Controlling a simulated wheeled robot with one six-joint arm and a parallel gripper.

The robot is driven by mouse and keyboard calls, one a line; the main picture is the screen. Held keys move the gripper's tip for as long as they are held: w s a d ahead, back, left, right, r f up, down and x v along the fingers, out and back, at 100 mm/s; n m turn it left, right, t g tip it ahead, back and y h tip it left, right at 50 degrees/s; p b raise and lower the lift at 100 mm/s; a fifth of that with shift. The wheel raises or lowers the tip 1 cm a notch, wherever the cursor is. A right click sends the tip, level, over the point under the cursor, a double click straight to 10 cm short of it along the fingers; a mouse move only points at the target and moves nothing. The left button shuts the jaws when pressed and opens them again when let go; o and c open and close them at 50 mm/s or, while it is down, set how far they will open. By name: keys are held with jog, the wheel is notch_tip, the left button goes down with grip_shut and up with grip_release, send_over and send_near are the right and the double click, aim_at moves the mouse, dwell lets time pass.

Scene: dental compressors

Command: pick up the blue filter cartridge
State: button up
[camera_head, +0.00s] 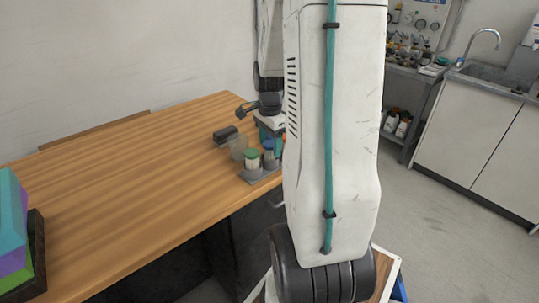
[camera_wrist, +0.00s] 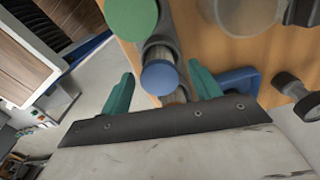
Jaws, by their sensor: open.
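The blue filter cartridge (camera_wrist: 160,77) shows its round blue cap in the wrist view, with part of its pale body below. It stands in a grey holder (camera_wrist: 158,30). My gripper (camera_wrist: 161,71) is open, with one teal finger on each side of the blue cap and a visible gap to each. In the head view the blue cartridge (camera_head: 268,146) stands behind a green-capped cartridge (camera_head: 252,160) in the holder. My arm hides part of that area and most of my gripper.
The green cap (camera_wrist: 131,15) is close beside the blue one in the wrist view. A clear jar (camera_head: 238,147), a dark block (camera_head: 225,134) and a dark knobbed part (camera_wrist: 297,93) are nearby. A blue piece (camera_wrist: 238,77) lies by the right finger. The wooden table (camera_head: 130,185) is mostly clear.

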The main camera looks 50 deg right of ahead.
jog(key=shift+f, duration=0.8)
jog(key=c, duration=1.1)
jog(key=shift+r, duration=0.1)
